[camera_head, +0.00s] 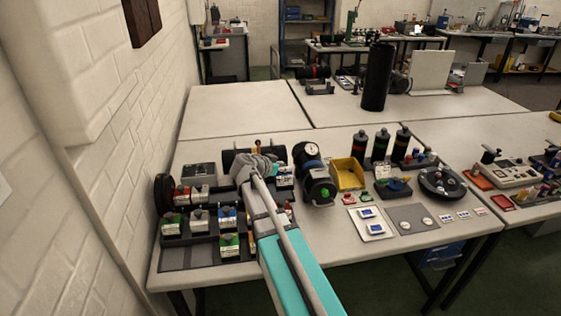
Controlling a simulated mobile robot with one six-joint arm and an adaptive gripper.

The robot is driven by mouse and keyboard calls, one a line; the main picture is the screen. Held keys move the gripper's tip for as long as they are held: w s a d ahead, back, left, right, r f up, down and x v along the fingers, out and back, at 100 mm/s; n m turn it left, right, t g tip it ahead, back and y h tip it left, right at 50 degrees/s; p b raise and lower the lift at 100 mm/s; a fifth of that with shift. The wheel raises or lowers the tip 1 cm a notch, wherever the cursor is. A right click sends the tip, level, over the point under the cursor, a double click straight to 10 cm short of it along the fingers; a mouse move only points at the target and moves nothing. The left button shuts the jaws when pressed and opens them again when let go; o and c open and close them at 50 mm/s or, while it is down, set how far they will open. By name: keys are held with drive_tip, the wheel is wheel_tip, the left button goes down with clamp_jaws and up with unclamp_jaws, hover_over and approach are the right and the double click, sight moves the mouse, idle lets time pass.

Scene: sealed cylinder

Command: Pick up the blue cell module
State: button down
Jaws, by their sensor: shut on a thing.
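My gripper (259,167) is at the end of my grey and teal arm, over the back right part of the module rack. My own wrist mostly hides its fingers. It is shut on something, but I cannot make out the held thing. A blue-fronted cell module (228,217) with a light top sits in the dark rack (201,248), left of my forearm. Another blue and white piece (284,178) shows just right of my wrist, partly covered; I cannot tell whether it touches the gripper.
Green modules (171,224) and red modules (184,195) stand in the rack's left part. A dark cylinder with a round gauge (308,151) and a yellow bin (348,172) stand close on the right. A white wall (95,180) borders the left. The back table (240,108) has free room.

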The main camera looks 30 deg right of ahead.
drive_tip(key=s+r+p, duration=0.2)
drive_tip(key=s+r, duration=0.1)
drive_tip(key=s, duration=0.4)
drive_tip(key=shift+a, duration=0.3)
drive_tip(key=shift+s, duration=0.1)
idle(0.4)
